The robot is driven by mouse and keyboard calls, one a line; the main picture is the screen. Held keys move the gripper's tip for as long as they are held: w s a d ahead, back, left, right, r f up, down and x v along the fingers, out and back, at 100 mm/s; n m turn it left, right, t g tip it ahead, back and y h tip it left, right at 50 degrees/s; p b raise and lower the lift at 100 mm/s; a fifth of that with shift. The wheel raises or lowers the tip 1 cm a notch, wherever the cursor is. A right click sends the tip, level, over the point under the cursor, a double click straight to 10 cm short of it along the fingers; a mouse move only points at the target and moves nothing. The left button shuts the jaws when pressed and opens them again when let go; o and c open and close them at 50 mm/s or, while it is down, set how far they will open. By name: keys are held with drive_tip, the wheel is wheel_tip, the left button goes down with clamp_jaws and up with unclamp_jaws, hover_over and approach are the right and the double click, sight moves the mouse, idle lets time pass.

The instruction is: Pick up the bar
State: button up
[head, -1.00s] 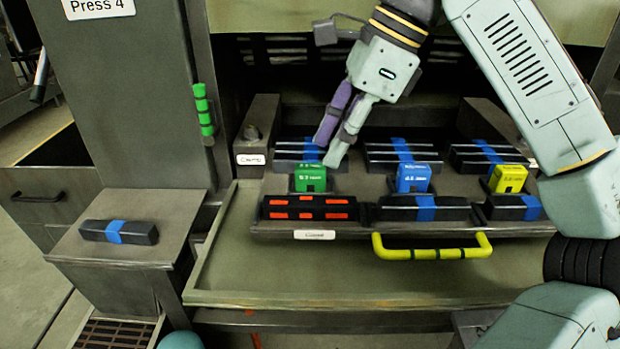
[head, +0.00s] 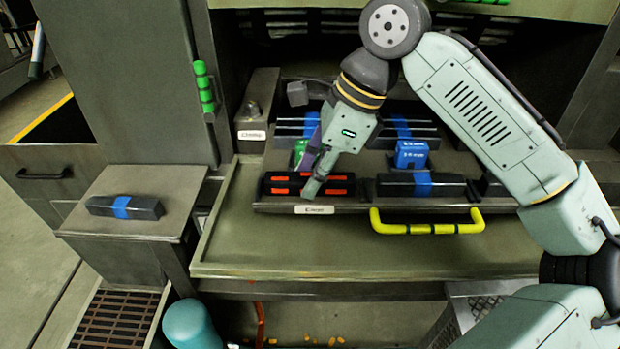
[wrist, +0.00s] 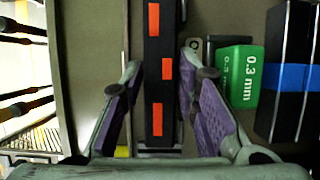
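A black bar with orange-red marks (head: 283,185) lies in the front left of the tray. My gripper (head: 309,186) is down at this bar, over its middle, and hides part of it in the head view. In the wrist view the bar (wrist: 154,100) runs lengthwise between the two fingers of my gripper (wrist: 161,75). The fingers are apart, one on each side, with narrow gaps showing; I cannot tell whether the tips touch it. Another black bar, with a blue band (head: 121,207), lies on the side stand at the left.
The tray (head: 350,207) holds several blue-banded black bars. A green block labelled 0.3 mm (wrist: 236,75) stands close beside the right finger. A blue block (head: 411,154) stands farther right. A yellow handle (head: 428,228) sticks out in front. The shelf (head: 300,258) before the tray is bare.

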clamp_jaws()
idle(0.3)
idle(0.5)
